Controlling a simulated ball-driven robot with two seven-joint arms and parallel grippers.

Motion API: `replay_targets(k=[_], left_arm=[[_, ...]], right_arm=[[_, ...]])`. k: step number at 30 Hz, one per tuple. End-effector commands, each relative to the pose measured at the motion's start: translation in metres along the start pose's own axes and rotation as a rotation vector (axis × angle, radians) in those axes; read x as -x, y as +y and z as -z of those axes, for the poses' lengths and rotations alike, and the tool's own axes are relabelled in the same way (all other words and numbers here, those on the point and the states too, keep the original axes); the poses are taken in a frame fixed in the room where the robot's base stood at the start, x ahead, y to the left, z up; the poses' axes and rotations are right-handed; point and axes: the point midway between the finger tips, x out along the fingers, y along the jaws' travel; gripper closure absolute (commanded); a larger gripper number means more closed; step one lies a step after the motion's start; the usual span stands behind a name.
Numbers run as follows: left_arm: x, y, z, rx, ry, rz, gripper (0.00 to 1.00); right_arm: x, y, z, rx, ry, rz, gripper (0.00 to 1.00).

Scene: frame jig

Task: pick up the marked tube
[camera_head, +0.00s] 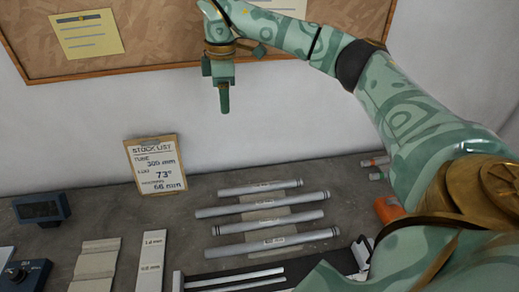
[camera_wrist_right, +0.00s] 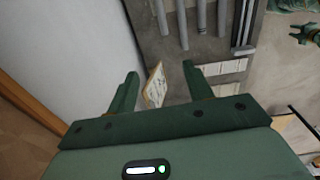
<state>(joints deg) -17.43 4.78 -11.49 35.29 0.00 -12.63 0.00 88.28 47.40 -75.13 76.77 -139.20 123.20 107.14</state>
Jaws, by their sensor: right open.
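Several grey tubes lie side by side on the bench in the head view: a short one at the back (camera_head: 260,187), two in the middle (camera_head: 262,205) (camera_head: 268,226) and one at the front (camera_head: 272,244). Each has small print near its middle, too small to read, so I cannot tell which is the marked one. Some tubes also show at the top of the right wrist view (camera_wrist_right: 181,25). My right gripper (camera_head: 223,100) is open and empty, high above and behind the tubes, near the wall.
A stock list clipboard (camera_head: 155,163) leans at the wall behind the bench. Pale strips (camera_head: 150,262), a dark display box (camera_head: 42,208) and a black fixture with rails (camera_head: 235,279) surround the tubes. An orange object (camera_head: 388,208) lies at right, beside my arm.

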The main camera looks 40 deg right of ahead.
Motion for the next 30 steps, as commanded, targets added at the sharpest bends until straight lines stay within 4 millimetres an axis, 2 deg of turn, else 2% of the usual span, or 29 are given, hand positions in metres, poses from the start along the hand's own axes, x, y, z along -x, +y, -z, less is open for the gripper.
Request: replay_targets(k=[1, 3, 6, 10, 12, 14, 20, 27, 30], left_arm=[[-0.035, 0.002, -0.003, 0.001, -0.001, -0.002, 0.64], [-0.068, 0.004, -0.005, 0.001, -0.003, -0.005, 0.64], [-0.111, 0.009, -0.015, 0.002, -0.016, -0.010, 0.64], [-0.149, 0.013, -0.027, 0.002, -0.037, -0.017, 0.64], [-0.161, 0.014, -0.031, 0.002, -0.044, -0.019, 0.64], [-0.167, 0.015, -0.033, 0.002, -0.047, -0.021, 0.64], [-0.173, 0.017, -0.036, 0.003, -0.052, -0.023, 0.64], [-0.186, 0.019, -0.043, 0.003, -0.063, -0.026, 0.64], [-0.190, 0.019, -0.044, 0.003, -0.066, -0.027, 0.64]], right_arm=[[-0.039, -0.001, -0.001, 0.000, -0.004, 0.007, 0.49], [-0.077, -0.001, -0.001, 0.001, -0.009, 0.015, 0.49], [-0.130, -0.001, 0.000, 0.001, -0.017, 0.029, 0.49], [-0.179, 0.000, 0.000, 0.001, -0.027, 0.045, 0.49], [-0.195, 0.000, 0.000, 0.001, -0.030, 0.050, 0.49], [-0.203, 0.000, 0.001, 0.001, -0.032, 0.053, 0.49], [-0.222, -0.001, 0.000, 0.002, -0.034, 0.056, 0.49], [-0.281, -0.004, -0.003, 0.002, -0.034, 0.058, 0.49], [-0.300, -0.005, -0.003, 0.002, -0.034, 0.057, 0.49]])
